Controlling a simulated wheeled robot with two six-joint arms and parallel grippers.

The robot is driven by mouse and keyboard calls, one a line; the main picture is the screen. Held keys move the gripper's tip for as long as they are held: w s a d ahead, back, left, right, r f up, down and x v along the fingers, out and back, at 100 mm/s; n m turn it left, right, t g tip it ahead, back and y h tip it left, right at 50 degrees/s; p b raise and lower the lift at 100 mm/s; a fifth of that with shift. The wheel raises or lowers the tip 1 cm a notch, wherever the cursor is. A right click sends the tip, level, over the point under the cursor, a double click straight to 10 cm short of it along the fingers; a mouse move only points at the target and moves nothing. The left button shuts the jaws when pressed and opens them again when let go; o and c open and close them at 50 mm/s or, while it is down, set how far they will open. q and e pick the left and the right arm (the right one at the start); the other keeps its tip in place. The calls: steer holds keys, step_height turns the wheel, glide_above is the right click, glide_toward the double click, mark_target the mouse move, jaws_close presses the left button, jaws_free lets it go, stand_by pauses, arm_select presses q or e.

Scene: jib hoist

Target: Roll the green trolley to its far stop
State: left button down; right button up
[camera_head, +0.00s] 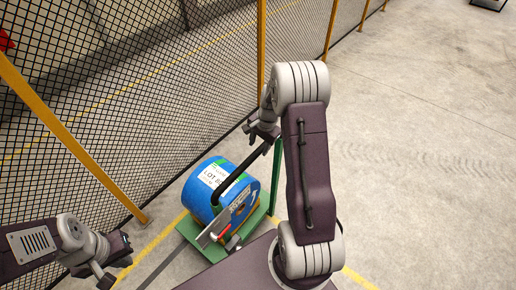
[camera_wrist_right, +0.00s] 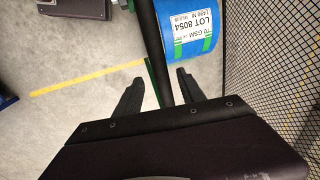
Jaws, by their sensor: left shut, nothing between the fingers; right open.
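The green trolley (camera_head: 206,251) stands on the floor below me at the mesh fence, carrying a blue roll (camera_head: 196,198) with a "LOT 80…" label. A green post (camera_head: 276,178) rises at its right side, and a black bar (camera_head: 238,174) slants across the roll toward my right gripper. My right gripper (camera_head: 264,132) is open at the upper end of that bar. In the right wrist view the bar (camera_wrist_right: 153,45) passes between the spread fingers (camera_wrist_right: 160,80); I cannot tell whether they touch it. My left gripper (camera_head: 117,262) is shut and empty, left of the trolley.
A black mesh fence (camera_head: 110,110) with yellow posts (camera_head: 75,145) runs along the left and behind the trolley. A yellow line (camera_head: 152,247) and a dark strip (camera_head: 163,266) mark the floor by the trolley. The concrete floor (camera_head: 430,130) on the right is clear.

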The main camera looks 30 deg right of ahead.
mark_target(257, 152)
steer(key=shift+w+a+f+p, duration=0.1)
steer(key=shift+w+f+p, duration=0.1)
steer(key=shift+f, duration=0.8)
steer(key=shift+w+a+f+p, duration=0.1)
steer(key=shift+w+f, duration=0.05)
steer(key=shift+f, duration=0.8)
jaws_close()
